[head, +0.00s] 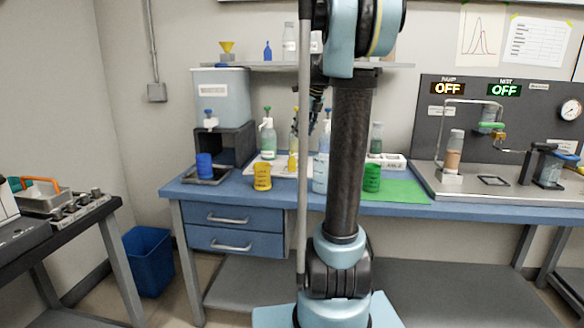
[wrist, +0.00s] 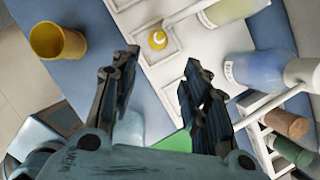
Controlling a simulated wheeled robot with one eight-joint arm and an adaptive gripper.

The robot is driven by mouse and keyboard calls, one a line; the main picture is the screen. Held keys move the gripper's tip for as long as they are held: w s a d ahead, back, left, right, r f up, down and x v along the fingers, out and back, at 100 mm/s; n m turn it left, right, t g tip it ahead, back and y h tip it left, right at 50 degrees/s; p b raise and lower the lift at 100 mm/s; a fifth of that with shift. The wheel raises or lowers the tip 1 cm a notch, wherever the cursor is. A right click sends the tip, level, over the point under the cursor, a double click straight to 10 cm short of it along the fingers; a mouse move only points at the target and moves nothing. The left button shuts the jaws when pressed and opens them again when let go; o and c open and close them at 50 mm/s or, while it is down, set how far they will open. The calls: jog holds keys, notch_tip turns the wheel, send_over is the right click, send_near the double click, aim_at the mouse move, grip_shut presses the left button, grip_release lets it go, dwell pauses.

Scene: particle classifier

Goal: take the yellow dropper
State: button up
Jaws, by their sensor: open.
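The yellow dropper shows in the wrist view as a round yellow bulb (wrist: 157,40) seen from above, in a slot of a white tray (wrist: 178,72). My gripper (wrist: 160,64) is open and empty, its two fingers spread to either side of the line to the bulb. The bulb lies a little beyond the fingertips in the picture, and I see no contact. In the head view my gripper (head: 316,108) hangs over the bench, partly hidden by my arm. A small yellow shape (head: 292,162) stands on the tray there; I cannot tell whether it is the dropper.
A yellow cup (wrist: 58,41) stands left of the tray. A white rack (wrist: 262,140) holds capped vials. A green cup (head: 371,178) stands on a green mat (head: 405,190).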

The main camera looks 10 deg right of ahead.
aim_at(293, 157)
jog(key=x, duration=1.1)
jog(key=shift+w+a+f, duration=0.1)
jog(key=shift+w+f, duration=0.05)
jog(key=shift+f, duration=0.1)
jog(key=shift+x, duration=2.85)
jog(key=shift+a, duration=0.15)
jog(key=c, duration=0.7)
jog(key=shift+o, duration=0.2)
jog(key=shift+r, duration=0.1)
